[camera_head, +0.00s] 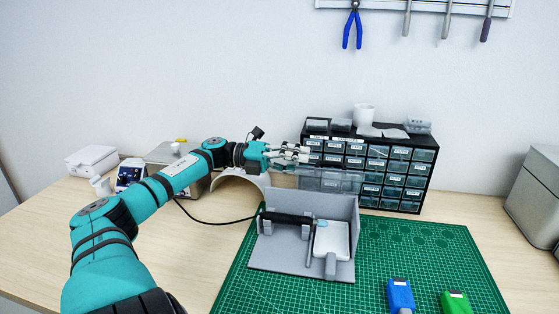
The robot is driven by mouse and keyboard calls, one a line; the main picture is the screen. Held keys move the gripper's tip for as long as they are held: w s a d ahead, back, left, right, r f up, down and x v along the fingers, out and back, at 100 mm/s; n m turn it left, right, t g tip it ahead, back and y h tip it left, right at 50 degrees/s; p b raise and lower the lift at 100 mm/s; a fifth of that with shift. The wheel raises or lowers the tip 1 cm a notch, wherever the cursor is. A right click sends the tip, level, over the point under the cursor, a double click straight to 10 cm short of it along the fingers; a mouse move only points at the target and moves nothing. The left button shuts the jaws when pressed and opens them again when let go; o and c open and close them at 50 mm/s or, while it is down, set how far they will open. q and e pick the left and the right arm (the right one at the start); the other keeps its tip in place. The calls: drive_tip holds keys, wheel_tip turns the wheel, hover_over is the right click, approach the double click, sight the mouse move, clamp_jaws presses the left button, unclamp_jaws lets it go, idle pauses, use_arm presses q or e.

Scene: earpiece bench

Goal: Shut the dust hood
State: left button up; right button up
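The dust hood (330,178) looks like a clear, see-through cover. It stands raised above the back of a grey open-fronted box (300,262), in front of the drawer cabinet. My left gripper (303,153) is at the upper left of the hood, close to its top edge. I cannot tell whether it touches the hood, or whether its small pale fingers are open or shut. Inside the box lie a dark handled tool (288,219) and a white tray (331,240). My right gripper is not in view.
The box stands on a green cutting mat (405,255). A black drawer cabinet (421,208) is behind it. A blue block (400,294) and a green block (455,302) lie at the front right. A black cable (205,221) runs left from the box. The right mat is mostly clear.

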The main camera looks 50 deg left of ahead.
use_arm(q)
drive_tip(key=v, duration=0.5)
drive_tip(key=shift+s+a+f, duration=0.15)
drive_tip(key=shift+s+a, duration=0.05)
drive_tip(key=shift+a, duration=0.1)
